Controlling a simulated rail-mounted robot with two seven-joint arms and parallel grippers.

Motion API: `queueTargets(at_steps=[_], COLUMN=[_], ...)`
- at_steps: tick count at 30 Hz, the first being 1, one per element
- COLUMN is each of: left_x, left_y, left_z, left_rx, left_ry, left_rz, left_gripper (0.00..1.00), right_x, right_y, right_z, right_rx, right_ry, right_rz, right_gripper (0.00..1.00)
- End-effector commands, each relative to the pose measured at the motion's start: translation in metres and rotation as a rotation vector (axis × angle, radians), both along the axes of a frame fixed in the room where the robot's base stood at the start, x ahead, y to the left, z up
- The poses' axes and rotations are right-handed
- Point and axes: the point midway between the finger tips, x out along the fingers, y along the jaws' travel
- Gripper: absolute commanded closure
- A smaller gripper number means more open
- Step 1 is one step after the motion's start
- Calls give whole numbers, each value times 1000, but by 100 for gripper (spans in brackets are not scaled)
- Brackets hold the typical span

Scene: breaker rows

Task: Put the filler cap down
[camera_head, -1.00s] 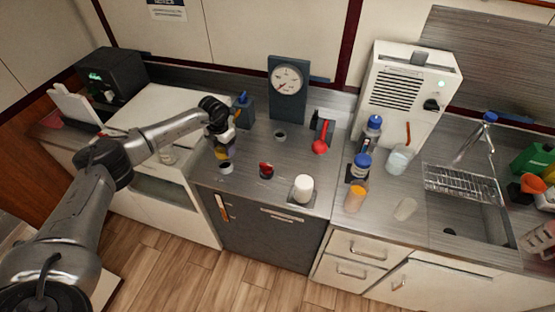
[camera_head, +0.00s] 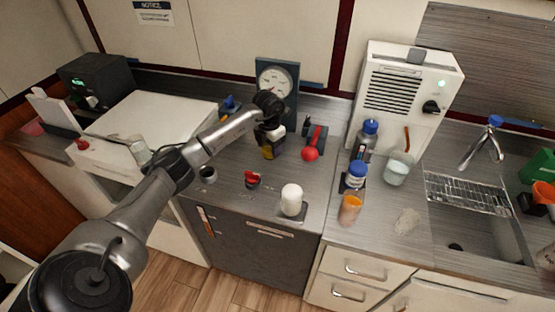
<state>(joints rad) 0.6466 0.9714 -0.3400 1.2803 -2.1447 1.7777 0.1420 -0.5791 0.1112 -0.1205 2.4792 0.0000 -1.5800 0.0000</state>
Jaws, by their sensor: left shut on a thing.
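My left gripper (camera_head: 268,153) is over the middle of the dark worktop, pointing down in front of the dial gauge (camera_head: 275,83). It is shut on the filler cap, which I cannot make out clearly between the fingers. The gap between the cap and the worktop cannot be judged. A small dark open ring (camera_head: 208,175) stands on the worktop to the left, apart from the gripper. The spot just behind the gripper is hidden by it. My right gripper is not in view.
A red-knobbed lever (camera_head: 310,153) is close to the gripper's right. A red-and-black fitting (camera_head: 252,180) and a white cylinder (camera_head: 291,201) stand nearer the front edge. Bottles, including a blue-capped one (camera_head: 356,178), stand further right. Bare worktop (camera_head: 235,160) lies left of the gripper.

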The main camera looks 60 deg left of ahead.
Motion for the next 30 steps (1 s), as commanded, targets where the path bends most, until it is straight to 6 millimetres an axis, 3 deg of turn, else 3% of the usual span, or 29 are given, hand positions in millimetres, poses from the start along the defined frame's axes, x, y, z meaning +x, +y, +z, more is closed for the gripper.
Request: queueTargets(at_steps=[11,18,30], left_x=[0,0,0], left_y=[-1,-1,0], left_z=[-26,-53,-59], left_rx=[-2,-1,1], left_ry=[0,1,-1], left_rz=[0,0,-1], left_gripper=[59,59,59], right_x=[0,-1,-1], right_y=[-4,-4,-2], right_z=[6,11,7], right_rx=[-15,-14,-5], right_ry=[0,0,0], right_rz=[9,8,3], right_gripper=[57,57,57])
